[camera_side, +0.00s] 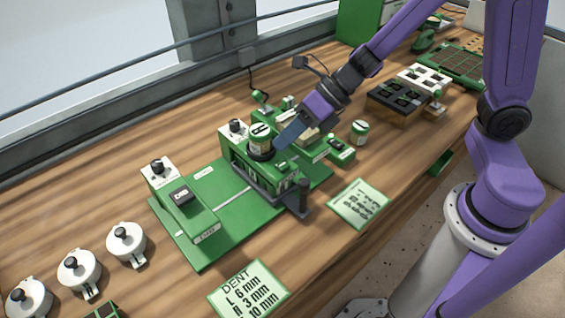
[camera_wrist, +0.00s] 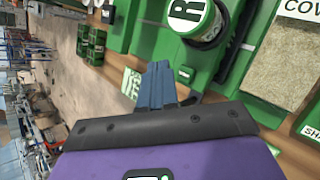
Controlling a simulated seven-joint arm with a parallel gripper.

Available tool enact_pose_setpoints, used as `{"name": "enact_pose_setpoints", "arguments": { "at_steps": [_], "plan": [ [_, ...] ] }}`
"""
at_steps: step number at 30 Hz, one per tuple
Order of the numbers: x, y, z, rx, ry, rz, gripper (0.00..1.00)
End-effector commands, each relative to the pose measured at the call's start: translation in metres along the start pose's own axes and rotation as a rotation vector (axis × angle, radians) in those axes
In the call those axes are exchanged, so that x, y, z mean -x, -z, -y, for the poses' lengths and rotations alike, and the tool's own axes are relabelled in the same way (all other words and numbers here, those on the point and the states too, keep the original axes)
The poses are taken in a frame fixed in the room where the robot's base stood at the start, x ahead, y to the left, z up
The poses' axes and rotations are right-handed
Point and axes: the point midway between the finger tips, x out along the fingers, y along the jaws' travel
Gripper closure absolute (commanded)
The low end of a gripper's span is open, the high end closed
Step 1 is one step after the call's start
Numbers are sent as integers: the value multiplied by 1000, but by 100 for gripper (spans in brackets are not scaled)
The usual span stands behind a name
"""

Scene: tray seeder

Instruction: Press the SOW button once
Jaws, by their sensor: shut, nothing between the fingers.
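My gripper (camera_side: 280,143) is shut and empty, its blue-grey fingers together and pointing down beside a lidded jar. In the wrist view the closed fingers (camera_wrist: 158,70) extend over the bench next to the green machine. I cannot read SOW on either, and contact with a button cannot be told.
A green DENT card (camera_side: 248,288) and another card (camera_side: 358,204) lie at the front. White lidded pots (camera_side: 126,244) stand at the left. A black tray (camera_side: 398,97) and a green tray (camera_side: 455,64) are at the right. Bare wood is free between the cards and machine.

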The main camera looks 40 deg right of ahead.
Motion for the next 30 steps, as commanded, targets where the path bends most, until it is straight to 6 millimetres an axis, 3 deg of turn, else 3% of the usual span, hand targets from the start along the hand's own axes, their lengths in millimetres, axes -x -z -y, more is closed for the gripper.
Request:
{"name": "enact_pose_setpoints", "arguments": {
  "at_steps": [9,30],
  "plan": [
    [-16,12,12,-1,-1,-1,100],
    [-18,13,13,1,-1,0,100]
  ]
}}
